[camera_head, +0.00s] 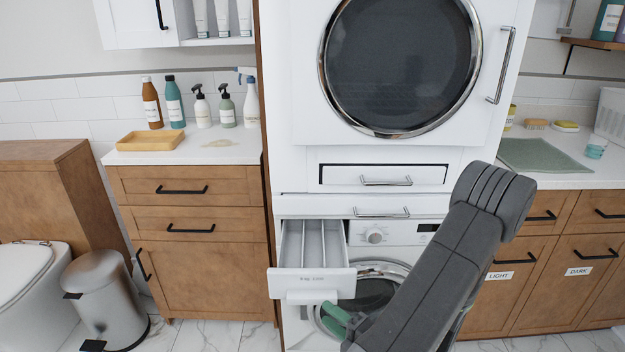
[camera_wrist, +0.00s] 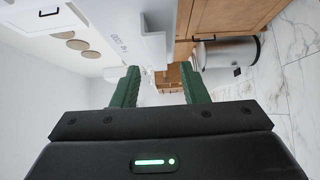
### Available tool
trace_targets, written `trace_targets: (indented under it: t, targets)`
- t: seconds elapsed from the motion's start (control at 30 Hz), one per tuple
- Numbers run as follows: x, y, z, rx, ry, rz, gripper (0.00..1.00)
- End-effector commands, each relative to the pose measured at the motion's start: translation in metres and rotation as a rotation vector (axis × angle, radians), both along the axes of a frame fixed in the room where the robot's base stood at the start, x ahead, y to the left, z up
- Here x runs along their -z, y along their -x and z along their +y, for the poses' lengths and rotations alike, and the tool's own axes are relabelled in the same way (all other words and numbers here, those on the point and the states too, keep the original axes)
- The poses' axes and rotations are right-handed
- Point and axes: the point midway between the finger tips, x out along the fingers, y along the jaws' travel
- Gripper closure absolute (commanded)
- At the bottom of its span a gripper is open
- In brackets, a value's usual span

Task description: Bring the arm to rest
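My arm reaches in from the lower right in the head view, bent, with a dark grey elbow. My gripper (camera_head: 338,320) shows as green fingers in front of the lower washer, just below the drawer handle. In the wrist view the two green fingers of my gripper (camera_wrist: 160,88) stand apart with nothing held between them. The white detergent drawer (camera_head: 312,281) is pulled out, with its compartments showing. Its underside and front (camera_wrist: 122,30) show beyond the fingers in the wrist view. I cannot tell whether the fingers touch the drawer.
The washer door (camera_head: 372,292) is partly hidden by my arm. A dryer (camera_head: 400,70) is above. A wooden cabinet (camera_head: 190,265) stands at left, with bottles and a wooden tray (camera_head: 151,141) on top. A steel bin (camera_head: 105,295) and toilet (camera_head: 30,290) are further left. Labelled cabinets (camera_head: 545,270) stand at right.

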Motion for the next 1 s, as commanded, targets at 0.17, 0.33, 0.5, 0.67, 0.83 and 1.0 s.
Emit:
trace_targets:
  t: [0.17, 0.33, 0.5, 0.67, 0.83, 1.0]
  targets:
    - [0.0, -0.016, 0.017, -0.004, 0.001, -0.001, 0.6]
    - [0.0, -0.028, 0.028, -0.003, -0.001, -0.001, 0.6]
    - [0.0, -0.034, 0.035, -0.001, -0.001, -0.001, 0.6]
    - [-0.001, -0.036, 0.036, 0.0, -0.001, -0.001, 0.6]
    - [-0.001, -0.036, 0.036, 0.0, -0.001, -0.001, 0.6]
    - [-0.002, -0.035, 0.037, -0.004, 0.003, -0.001, 0.6]
